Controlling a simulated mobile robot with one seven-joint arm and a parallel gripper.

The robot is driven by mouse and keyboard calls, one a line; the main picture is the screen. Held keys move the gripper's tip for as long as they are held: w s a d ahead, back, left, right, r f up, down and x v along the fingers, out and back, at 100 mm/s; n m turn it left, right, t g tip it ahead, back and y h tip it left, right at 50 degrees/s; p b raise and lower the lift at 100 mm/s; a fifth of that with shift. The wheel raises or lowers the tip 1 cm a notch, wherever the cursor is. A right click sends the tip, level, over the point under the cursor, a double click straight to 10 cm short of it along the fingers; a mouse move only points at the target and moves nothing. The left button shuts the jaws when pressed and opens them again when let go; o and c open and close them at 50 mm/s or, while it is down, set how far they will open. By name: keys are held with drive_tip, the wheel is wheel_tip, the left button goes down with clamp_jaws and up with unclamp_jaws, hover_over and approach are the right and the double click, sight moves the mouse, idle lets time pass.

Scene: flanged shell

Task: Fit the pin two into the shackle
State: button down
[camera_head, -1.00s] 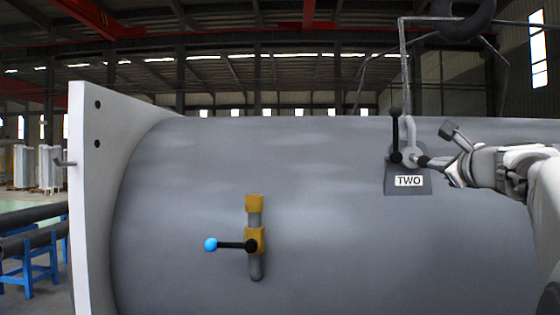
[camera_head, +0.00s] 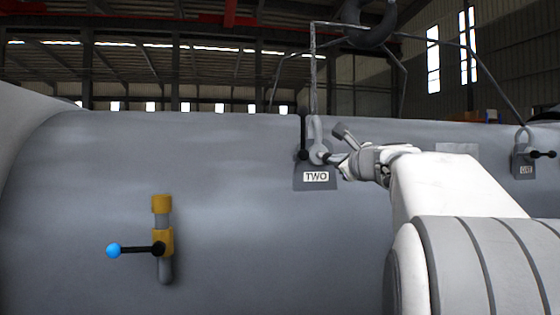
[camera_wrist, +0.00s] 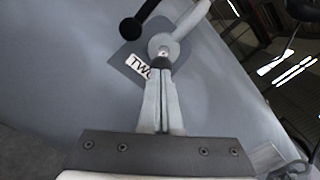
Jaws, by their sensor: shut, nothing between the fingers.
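The shackle (camera_head: 316,132) is a light grey loop on a dark plate marked TWO, on top of the big grey shell. It also shows in the wrist view (camera_wrist: 188,22). A black bar with a ball end (camera_head: 304,154), apparently pin two's handle, stands at the shackle's left; its ball shows in the wrist view (camera_wrist: 130,27). How far the pin sits in the shackle is hidden. My gripper (camera_head: 332,158) is shut and empty, its tips close to the shackle's round eye. A small dark piece lies at the fingertips (camera_wrist: 163,72); I cannot tell whether they touch.
A second shackle with a black handle, its plate apparently marked ONE (camera_head: 524,160), is at the far right. A yellow-collared valve with a blue-knobbed lever (camera_head: 162,240) is on the shell's front. Lifting slings run up to a dark hook (camera_head: 370,25). The shell (camera_head: 230,200) is otherwise bare between these.

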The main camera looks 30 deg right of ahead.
drive_tip(key=shift+p+x, duration=0.3)
drive_tip(key=shift+x, duration=0.95)
drive_tip(key=shift+w+f, duration=0.15)
drive_tip(key=shift+f, duration=0.05)
drive_tip(key=shift+w, duration=0.3)
drive_tip(key=shift+w+d+r, duration=0.15)
drive_tip(key=shift+w+d, duration=0.05)
drive_tip(key=shift+w, duration=0.35)
drive_tip(key=shift+s, duration=0.1)
drive_tip(key=v, duration=0.3)
drive_tip(key=shift+b, duration=0.35)
